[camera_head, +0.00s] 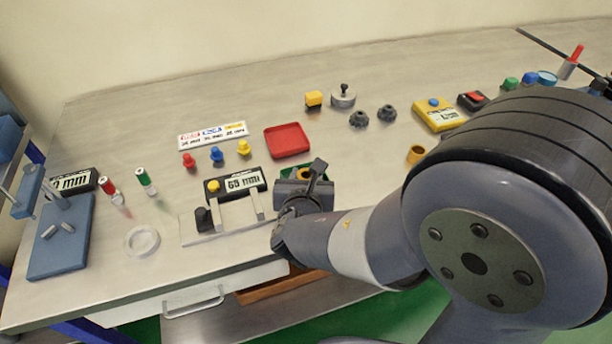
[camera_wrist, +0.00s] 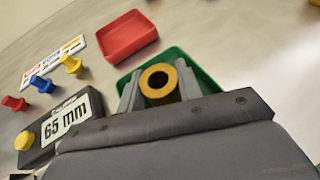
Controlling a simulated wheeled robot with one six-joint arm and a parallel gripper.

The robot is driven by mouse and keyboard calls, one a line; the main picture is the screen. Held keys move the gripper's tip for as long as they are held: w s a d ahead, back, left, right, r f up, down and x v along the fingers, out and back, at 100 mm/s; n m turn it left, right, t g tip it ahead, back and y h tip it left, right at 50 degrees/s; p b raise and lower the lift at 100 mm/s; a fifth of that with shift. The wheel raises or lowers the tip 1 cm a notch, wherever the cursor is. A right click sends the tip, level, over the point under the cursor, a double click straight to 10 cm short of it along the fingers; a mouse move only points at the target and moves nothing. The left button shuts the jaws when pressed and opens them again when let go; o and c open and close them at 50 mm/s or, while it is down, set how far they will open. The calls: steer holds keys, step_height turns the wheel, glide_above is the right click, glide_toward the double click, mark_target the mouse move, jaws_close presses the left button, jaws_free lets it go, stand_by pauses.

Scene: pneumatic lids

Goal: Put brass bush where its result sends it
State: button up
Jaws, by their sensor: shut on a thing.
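The brass bush (camera_wrist: 158,84) is a gold ring-shaped piece, held between the two grey fingers of my gripper (camera_wrist: 160,92). My gripper also shows in the head view (camera_head: 305,180). The bush is over the green tray (camera_wrist: 208,82); I cannot tell whether it touches the tray floor. In the head view my gripper and arm mostly hide the tray. A dark gauge (camera_wrist: 68,125) beside the tray reads 65 mm in the wrist view. A card (camera_head: 211,134) with red, blue and yellow labels lies behind; its small print is not clear.
An empty red tray (camera_head: 288,141) lies just behind the green one. Red (camera_head: 188,160), blue (camera_head: 216,155) and yellow (camera_head: 243,148) pegs stand to the left. Another brass-coloured cylinder (camera_head: 416,154) stands to the right. A yellow box (camera_head: 438,116) and dark knobbed parts (camera_head: 386,112) sit farther back.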

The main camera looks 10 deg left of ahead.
steer(key=o, duration=0.9)
steer(key=shift+r, duration=0.15)
steer(key=p+v, duration=0.2)
steer(key=v, duration=0.8)
steer(key=shift+s+a+r, duration=0.1)
steer(key=shift+s+r, duration=0.05)
steer(key=shift+v, duration=0.75)
